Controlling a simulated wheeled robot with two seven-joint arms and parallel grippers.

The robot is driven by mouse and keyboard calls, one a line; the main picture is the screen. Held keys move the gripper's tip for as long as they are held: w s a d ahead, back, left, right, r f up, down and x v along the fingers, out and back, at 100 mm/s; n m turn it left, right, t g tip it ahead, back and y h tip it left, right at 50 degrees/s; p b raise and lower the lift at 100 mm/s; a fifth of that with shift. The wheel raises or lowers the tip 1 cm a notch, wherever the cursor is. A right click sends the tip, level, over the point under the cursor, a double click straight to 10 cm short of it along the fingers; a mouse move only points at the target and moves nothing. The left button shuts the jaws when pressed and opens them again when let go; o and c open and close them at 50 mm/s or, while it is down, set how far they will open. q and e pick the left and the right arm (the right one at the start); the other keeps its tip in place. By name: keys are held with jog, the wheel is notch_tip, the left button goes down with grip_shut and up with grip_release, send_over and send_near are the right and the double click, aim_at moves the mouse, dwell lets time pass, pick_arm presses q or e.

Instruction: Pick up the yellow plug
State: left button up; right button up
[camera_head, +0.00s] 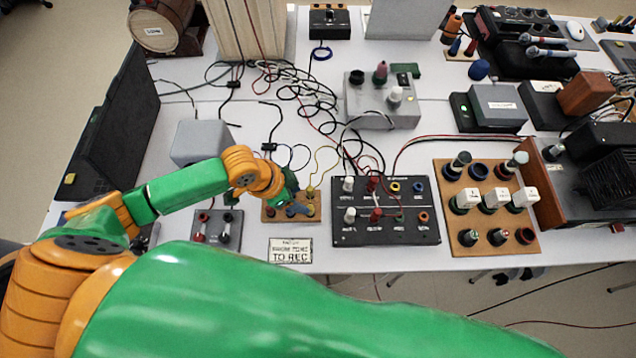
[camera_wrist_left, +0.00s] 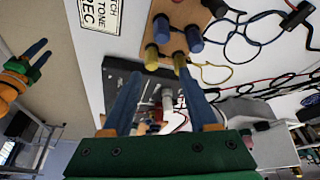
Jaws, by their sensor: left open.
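A yellow plug (camera_wrist_left: 180,62) with a yellow cable shows in the left wrist view at a small wooden board (camera_wrist_left: 187,12). Another yellow piece (camera_wrist_left: 151,56) is beside it, and blue plugs (camera_wrist_left: 193,38) stand on the same board. In the head view the board (camera_head: 270,213) lies near the table's front edge, partly covered by my left gripper (camera_head: 292,203). In the left wrist view my left gripper (camera_wrist_left: 160,78) is open, its blue fingers pointing towards the yellow pieces. I cannot tell whether it touches them. My right gripper (camera_wrist_left: 34,58) seems to be the small one at the wrist view's left.
A black panel with knobs (camera_head: 385,232) stands right of the board, and a grey switch box (camera_head: 217,230) left. A label card (camera_head: 290,251) lies in front. Loose cables (camera_head: 290,85) tangle behind. A wooden knob board (camera_head: 453,232) is further right.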

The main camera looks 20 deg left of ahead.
aim_at(310, 207)
pick_arm(q)
jog(key=d+f, duration=0.2)
jog(key=shift+s+f, duration=0.35)
jog(key=shift+f, duration=0.05)
jog(key=x, duration=0.2)
jog(key=shift+w+f, duration=0.15)
jog(key=shift+f, duration=0.1)
jog(key=shift+w+f, duration=0.2)
jog(key=shift+w, duration=0.15)
jog(key=shift+s+r, duration=0.1)
jog(key=shift+s, duration=0.15)
jog(key=c, duration=0.9)
jog(key=shift+w, duration=0.1)
grip_shut()
pick_arm(e)
jog(key=shift+s, duration=0.85)
